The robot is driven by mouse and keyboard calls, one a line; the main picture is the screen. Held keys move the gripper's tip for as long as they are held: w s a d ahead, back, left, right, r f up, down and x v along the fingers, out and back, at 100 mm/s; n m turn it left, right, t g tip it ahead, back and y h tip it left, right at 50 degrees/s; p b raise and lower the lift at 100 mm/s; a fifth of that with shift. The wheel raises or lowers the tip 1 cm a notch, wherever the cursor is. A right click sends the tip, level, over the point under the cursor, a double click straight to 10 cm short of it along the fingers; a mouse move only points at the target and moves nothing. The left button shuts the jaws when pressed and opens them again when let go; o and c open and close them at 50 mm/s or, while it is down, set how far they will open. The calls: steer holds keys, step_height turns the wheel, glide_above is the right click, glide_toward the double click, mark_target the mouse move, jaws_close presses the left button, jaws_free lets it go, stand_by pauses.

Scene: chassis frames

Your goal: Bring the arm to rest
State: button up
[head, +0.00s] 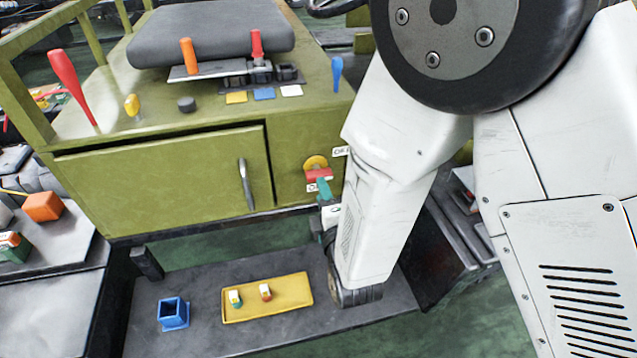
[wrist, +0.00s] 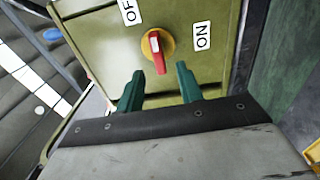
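My gripper (wrist: 161,72) shows two green fingers spread apart with nothing between them. It is open, just below a rotary switch (wrist: 157,45) with a yellow round base and a red handle. In the wrist view the handle lies nearly upright, between an OFF label (wrist: 129,10) at upper left and an ON label (wrist: 202,36) at right. In the head view my gripper (head: 325,190) is in front of the switch (head: 317,163) on the green cabinet; my white arm comes down from the upper right. I cannot tell whether a finger touches the handle.
The green cabinet (head: 160,180) has a door with a grey handle (head: 246,184). Levers and a dark grey pad (head: 210,35) are on top. Below, a dark shelf holds a yellow tray (head: 290,307) with two small blocks and a blue open box (head: 173,313). An orange block (head: 43,206) lies at left.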

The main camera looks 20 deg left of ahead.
steer(key=shift+v, duration=0.75)
